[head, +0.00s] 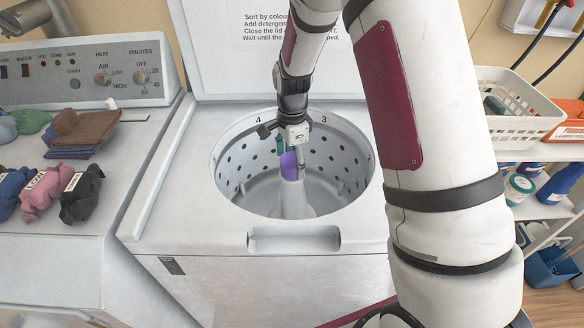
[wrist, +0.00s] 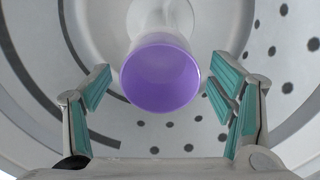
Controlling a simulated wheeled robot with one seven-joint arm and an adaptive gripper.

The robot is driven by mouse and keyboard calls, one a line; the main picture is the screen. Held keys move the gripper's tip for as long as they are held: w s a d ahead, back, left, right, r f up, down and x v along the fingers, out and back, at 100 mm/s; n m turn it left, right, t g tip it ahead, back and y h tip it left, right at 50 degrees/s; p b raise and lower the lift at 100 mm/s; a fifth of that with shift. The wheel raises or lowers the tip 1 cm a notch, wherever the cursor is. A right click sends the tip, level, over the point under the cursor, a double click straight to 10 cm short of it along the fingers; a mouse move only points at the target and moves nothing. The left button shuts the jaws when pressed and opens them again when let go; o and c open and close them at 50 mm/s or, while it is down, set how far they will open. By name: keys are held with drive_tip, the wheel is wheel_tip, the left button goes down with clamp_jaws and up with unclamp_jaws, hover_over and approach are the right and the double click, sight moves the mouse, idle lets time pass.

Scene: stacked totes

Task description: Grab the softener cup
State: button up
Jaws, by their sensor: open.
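The softener cup is purple and sits on top of the pale post in the middle of the washer drum. In the head view the cup (head: 289,166) is partly hidden by my gripper (head: 290,160), which reaches down into the drum. In the wrist view the cup (wrist: 160,76) shows its round open mouth toward the camera. Gaps show between the cup and both fingers. I cannot tell from these views how far the fingertips are from the cup in depth.
The perforated drum wall (head: 345,160) surrounds my gripper. The raised lid (head: 235,60) stands behind it. Rolled clothes (head: 42,190) and folded cloths (head: 82,130) lie on the dryer at left. A white basket (head: 515,125) and shelf bottles are at right.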

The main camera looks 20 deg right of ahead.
drive_tip(key=shift+f, duration=0.65)
drive_tip(key=c, duration=1)
drive_tip(key=shift+r, duration=0.1)
drive_tip(key=shift+c, duration=0.2)
